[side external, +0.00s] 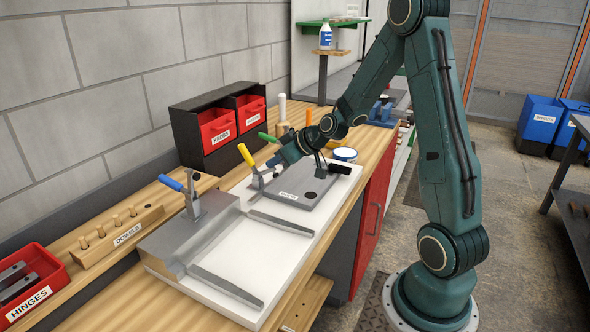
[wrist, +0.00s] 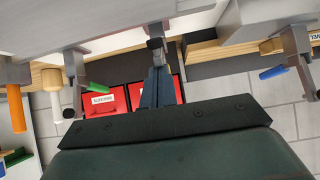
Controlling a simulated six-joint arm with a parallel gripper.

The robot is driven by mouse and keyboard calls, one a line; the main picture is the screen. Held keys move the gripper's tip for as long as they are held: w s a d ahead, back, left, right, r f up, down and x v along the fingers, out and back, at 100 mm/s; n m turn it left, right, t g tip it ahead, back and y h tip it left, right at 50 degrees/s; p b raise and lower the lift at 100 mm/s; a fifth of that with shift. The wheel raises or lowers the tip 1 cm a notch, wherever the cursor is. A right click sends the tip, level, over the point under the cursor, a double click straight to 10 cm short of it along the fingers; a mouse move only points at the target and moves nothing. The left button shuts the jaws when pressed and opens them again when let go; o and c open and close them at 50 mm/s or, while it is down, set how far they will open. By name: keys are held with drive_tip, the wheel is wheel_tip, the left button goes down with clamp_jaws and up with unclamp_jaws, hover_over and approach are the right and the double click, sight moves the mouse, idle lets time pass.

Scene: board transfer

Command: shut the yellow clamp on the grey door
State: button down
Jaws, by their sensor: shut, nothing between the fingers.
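The yellow clamp (side external: 246,156) stands at the back left edge of the grey door (side external: 297,188), with its yellow handle raised and tilted up to the left. The door is a flat grey plate with a label and a black round spot, lying on a white board. My gripper (side external: 272,163) is shut and empty, just right of the clamp's handle and above the door's back edge. In the wrist view my gripper's blue fingers (wrist: 156,85) are together. Whether the fingers touch the clamp cannot be told.
A blue-handled clamp (side external: 173,184) stands on a grey block at left. Red bins (side external: 217,128) stand against the wall. The white board's front part (side external: 235,255) is open between two grey rails.

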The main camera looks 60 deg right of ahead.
drive_tip(key=shift+s+f, duration=0.5)
drive_tip(key=shift+f, duration=0.25)
drive_tip(key=shift+s+f, duration=0.45)
drive_tip(key=shift+f, duration=0.3)
drive_tip(key=shift+s+a+f, duration=0.1)
drive_tip(key=shift+s+f, duration=0.2)
drive_tip(key=shift+f, duration=0.3)
drive_tip(key=shift+s+a+f, duration=0.1)
drive_tip(key=shift+s+f, duration=0.15)
drive_tip(key=shift+f, duration=0.35)
drive_tip(key=shift+s+r, duration=0.1)
drive_tip(key=shift+r, duration=0.05)
drive_tip(key=shift+s+d+r, duration=0.15)
drive_tip(key=shift+s+r, duration=0.25)
drive_tip(key=w+r+v, duration=0.1)
drive_tip(key=v, duration=1.2)
drive_tip(key=shift+t, duration=0.3)
drive_tip(key=shift+r, duration=0.1)
